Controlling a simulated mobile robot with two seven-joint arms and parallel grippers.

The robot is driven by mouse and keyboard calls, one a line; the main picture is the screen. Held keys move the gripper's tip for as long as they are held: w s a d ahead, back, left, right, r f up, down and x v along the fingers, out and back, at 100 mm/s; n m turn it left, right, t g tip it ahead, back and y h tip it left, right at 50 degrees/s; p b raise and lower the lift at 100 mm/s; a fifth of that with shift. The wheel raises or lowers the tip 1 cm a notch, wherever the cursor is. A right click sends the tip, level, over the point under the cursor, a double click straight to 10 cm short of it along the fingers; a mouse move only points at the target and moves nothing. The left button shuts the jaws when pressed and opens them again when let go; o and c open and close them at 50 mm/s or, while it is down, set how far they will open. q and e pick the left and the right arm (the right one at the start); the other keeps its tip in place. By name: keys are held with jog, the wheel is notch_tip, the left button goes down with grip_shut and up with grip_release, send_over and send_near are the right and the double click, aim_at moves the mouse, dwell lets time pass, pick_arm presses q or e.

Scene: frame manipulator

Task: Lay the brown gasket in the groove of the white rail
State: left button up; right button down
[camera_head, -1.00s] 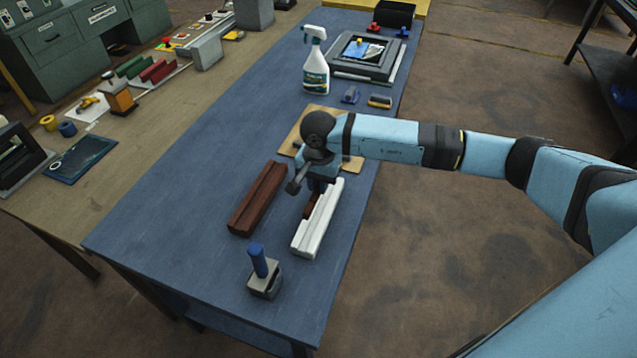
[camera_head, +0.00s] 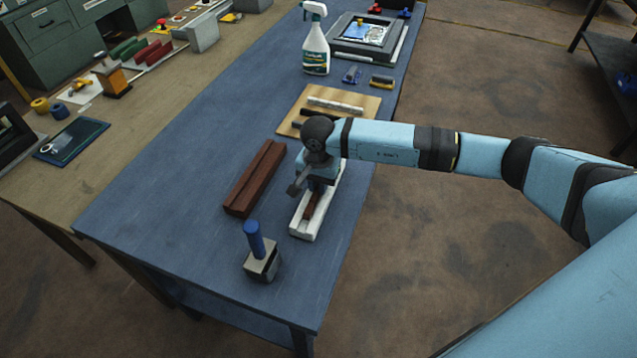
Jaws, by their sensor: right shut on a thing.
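The white rail (camera_head: 303,233) lies on the blue table, right of a brown rail (camera_head: 254,178). The brown gasket (camera_head: 312,204) shows as a short dark strip along the white rail's groove line; its far part is hidden under my gripper. Whether it sits fully down in the groove I cannot tell. My right gripper (camera_head: 318,187) points down over the white rail and is shut on the gasket; its fingertips are mostly hidden by the wrist. My left gripper is not in view.
A block with a blue handle (camera_head: 260,258) stands near the front. A wooden board (camera_head: 350,94) with several strips lies behind my gripper. A spray bottle (camera_head: 316,50) and a framed panel (camera_head: 368,38) stand farther back. The table's left part is clear.

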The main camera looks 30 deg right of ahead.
jog(key=c, duration=1)
grip_release()
notch_tip(320, 180, up, 14)
jog(key=shift+f+b, duration=0.1)
jog(key=shift+b, duration=0.7)
